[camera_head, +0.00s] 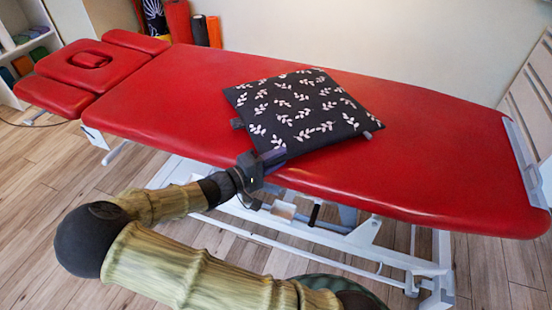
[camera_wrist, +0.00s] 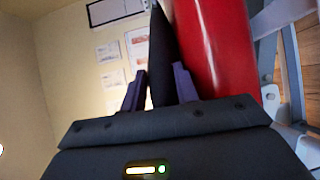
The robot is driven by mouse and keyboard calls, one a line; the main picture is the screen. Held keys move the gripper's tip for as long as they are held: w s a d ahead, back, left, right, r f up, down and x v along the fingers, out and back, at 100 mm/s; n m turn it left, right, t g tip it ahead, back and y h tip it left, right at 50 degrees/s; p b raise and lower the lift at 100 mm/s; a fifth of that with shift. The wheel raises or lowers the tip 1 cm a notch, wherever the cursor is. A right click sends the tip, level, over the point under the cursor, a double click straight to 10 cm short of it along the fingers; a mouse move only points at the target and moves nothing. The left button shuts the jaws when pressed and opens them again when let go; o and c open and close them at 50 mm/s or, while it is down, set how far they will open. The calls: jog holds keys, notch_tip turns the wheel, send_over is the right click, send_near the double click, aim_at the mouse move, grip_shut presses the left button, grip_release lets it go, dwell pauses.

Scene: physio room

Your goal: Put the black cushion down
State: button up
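The black cushion (camera_head: 300,105) has a pale leaf pattern and lies on the red treatment table (camera_head: 430,125), near its middle. Its near corner reaches the table's near edge. My gripper (camera_head: 268,160) is at that near corner, coming from the front. In the wrist view the cushion (camera_wrist: 163,60) shows edge-on as a dark strip between the two fingers of my gripper (camera_wrist: 159,85). A pale gap shows between the left finger and the cushion; the right finger lies close against its other side. The cushion's underside is hidden.
The table's headrest (camera_head: 90,60) is at the far left. Rolled mats (camera_head: 180,20) stand behind the table, and a shelf (camera_head: 25,45) is at the left. White frame bars run beneath the tabletop. The red surface is clear on both sides of the cushion.

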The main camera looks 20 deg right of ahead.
jog(key=shift+r, duration=0.1)
jog(key=shift+s+a, duration=0.15)
jog(key=shift+a, duration=0.4)
jog(key=p+v, duration=0.2)
jog(key=v, duration=0.9)
jog(key=shift+d, duration=0.1)
jog(key=s+d+f+m+g+y, duration=0.2)
jog(key=s+d+f+g+y, duration=0.3)
jog(key=s+d+g+y, duration=0.35)
notch_tip(320, 180, up, 8)
jog(key=s+d+m+t+y, duration=0.1)
jog(key=s+d+t+y, duration=0.1)
jog(key=t+y, duration=0.3)
jog(key=y, duration=0.3)
jog(key=shift+d+m, duration=0.4)
